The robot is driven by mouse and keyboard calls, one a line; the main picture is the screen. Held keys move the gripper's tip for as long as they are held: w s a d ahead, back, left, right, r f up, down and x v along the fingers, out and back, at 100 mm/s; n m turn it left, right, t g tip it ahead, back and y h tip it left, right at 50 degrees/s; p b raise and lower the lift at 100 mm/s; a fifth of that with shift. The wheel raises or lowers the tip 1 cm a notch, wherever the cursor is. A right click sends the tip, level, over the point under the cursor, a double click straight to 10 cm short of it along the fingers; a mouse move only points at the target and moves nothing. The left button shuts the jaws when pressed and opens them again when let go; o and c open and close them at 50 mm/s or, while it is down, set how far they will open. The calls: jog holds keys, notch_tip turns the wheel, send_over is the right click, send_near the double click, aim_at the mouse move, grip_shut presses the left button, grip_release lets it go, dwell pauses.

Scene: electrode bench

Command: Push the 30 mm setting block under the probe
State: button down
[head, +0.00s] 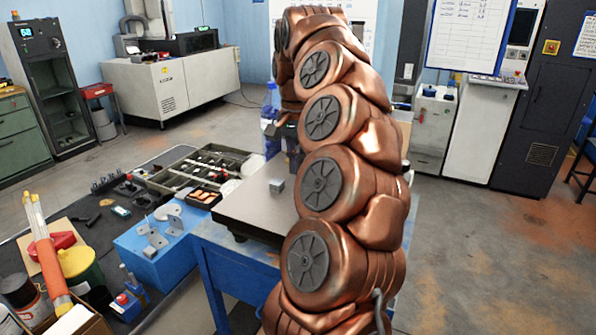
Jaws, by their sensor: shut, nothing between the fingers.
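A small grey block (277,186), which looks like the setting block, sits on the dark-topped surface plate (245,212), left of my copper arm. My arm arches up and over the plate. A dark part below its far end looks like my gripper (293,155), shut and empty, behind and above the block and apart from it as far as I can see. My arm hides much of the gripper. The probe cannot be made out; my arm covers the right part of the plate.
A blue box with metal brackets (150,248) stands left of the plate. A compartment tray (200,172) lies behind it. A blue-capped bottle (271,103) stands beyond the plate. Tools and tins crowd the left bench. The plate's left front is clear.

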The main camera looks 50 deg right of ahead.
jog(key=shift+a+f+p, duration=0.1)
jog(key=shift+f+p, duration=1.2)
jog(key=shift+f, duration=3.25)
jog(key=shift+w+d+r+p, duration=0.1)
jog(key=shift+w+d+p, duration=0.15)
jog(key=shift+d+p, duration=0.4)
jog(key=shift+w+d+p, duration=0.2)
jog(key=shift+d+p, duration=0.1)
jog(key=shift+d, duration=0.55)
jog(key=shift+w+d, duration=0.1)
jog(key=shift+d, duration=0.35)
jog(key=shift+d+f, duration=0.1)
jog(key=shift+f, duration=0.15)
